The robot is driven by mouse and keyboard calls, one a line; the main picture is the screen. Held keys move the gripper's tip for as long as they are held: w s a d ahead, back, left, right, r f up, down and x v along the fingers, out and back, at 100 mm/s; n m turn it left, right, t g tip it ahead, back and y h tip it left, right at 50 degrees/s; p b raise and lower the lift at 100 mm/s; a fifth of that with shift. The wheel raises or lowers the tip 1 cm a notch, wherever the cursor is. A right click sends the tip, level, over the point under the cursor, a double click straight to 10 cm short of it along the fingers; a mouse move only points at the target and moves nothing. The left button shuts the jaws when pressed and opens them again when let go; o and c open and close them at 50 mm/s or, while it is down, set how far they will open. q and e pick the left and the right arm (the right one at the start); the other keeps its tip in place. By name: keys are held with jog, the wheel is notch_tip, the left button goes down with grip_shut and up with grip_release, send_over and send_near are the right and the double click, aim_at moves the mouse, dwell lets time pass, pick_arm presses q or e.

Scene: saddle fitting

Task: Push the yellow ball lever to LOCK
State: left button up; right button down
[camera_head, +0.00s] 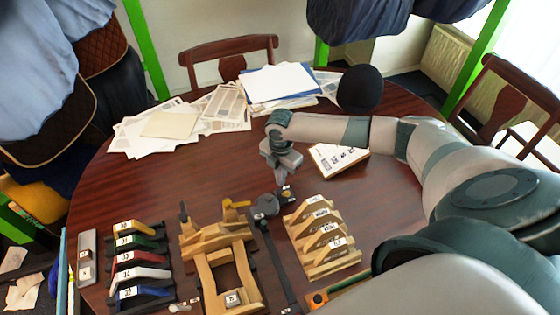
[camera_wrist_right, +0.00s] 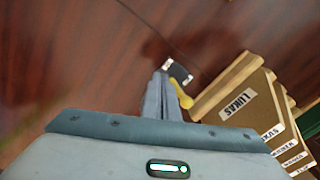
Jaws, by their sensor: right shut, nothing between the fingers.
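The yellow ball lever (camera_wrist_right: 183,96) shows in the right wrist view, just right of my right fingers and partly hidden by them. A small dark plate with white ends (camera_wrist_right: 179,72) lies just beyond the fingertips. In the head view a dark plate with small labels (camera_head: 287,192) is beside a round dark fixture (camera_head: 265,206); I cannot make out the yellow ball or read LOCK there. My right gripper (camera_head: 279,172) is shut and empty, pointing down above the plate; it also shows in the right wrist view (camera_wrist_right: 161,83). Whether it touches the lever I cannot tell. My left gripper is out of view.
A wooden rack of named blocks (camera_head: 321,240) stands close on the right. A wooden saddle frame (camera_head: 212,262) and numbered coloured blocks (camera_head: 139,262) are on the left. Papers (camera_head: 190,122) and a black ball-shaped object (camera_head: 360,90) lie at the back. The table's middle left is clear.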

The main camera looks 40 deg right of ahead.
jog(key=shift+r, duration=0.15)
notch_tip(320, 180, up, 7)
jog(key=p, duration=0.6)
dwell(0.5)
jog(key=shift+f, duration=0.2)
dwell(0.4)
